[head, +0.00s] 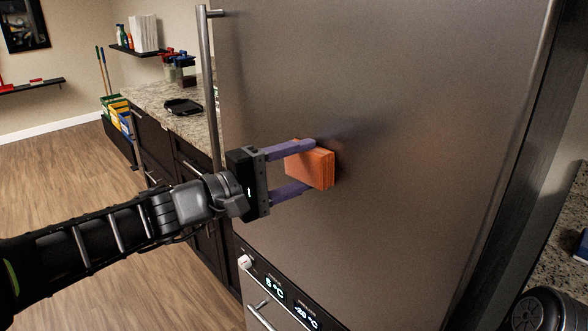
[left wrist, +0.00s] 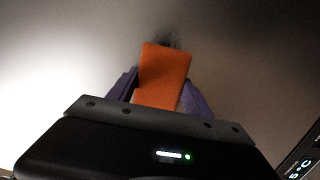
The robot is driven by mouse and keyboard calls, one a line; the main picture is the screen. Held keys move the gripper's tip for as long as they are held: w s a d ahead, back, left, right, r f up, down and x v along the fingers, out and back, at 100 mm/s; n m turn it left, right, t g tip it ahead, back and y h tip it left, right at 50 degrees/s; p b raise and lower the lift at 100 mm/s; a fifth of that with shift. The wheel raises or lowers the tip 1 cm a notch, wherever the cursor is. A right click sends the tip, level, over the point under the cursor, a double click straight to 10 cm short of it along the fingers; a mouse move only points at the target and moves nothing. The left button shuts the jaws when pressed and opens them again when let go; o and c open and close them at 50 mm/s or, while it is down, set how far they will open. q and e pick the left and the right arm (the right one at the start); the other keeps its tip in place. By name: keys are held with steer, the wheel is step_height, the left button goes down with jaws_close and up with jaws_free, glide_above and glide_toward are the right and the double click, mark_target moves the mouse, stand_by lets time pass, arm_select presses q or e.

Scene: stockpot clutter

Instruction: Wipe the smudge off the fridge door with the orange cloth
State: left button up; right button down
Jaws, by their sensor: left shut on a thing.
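The orange cloth (head: 311,165), a folded block, is held between the purple fingers of my left gripper (head: 303,166). The cloth is at the fridge door (head: 420,110), touching or almost touching it; I cannot tell which. A dark smudge (head: 350,142) shows on the grey door just beyond the cloth. In the left wrist view the cloth (left wrist: 162,75) sits between the fingers, and the dark smudge (left wrist: 168,40) shows past its far edge, partly hidden behind it. My right gripper is not in view.
A vertical door handle (head: 209,90) runs along the fridge's left edge. Below the door is a panel with a knob and lit temperature displays (head: 290,295). A granite counter (head: 165,98) with a dark tray stands behind at left. Wooden floor lies open at left.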

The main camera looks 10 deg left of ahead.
mark_target(320, 179)
arm_select(q)
steer(key=shift+s+d+f+b, duration=0.1)
steer(key=shift+s+d+b, duration=0.3)
steer(key=shift+s+d, duration=0.15)
steer(key=shift+d, duration=0.15)
steer(key=shift+s+d+b, duration=0.6)
steer(key=shift+d+b, duration=0.1)
steer(key=shift+b, duration=0.15)
steer(key=shift+s+d+b, duration=0.4)
steer(key=shift+d, duration=0.1)
steer(key=shift+s+d, duration=0.1)
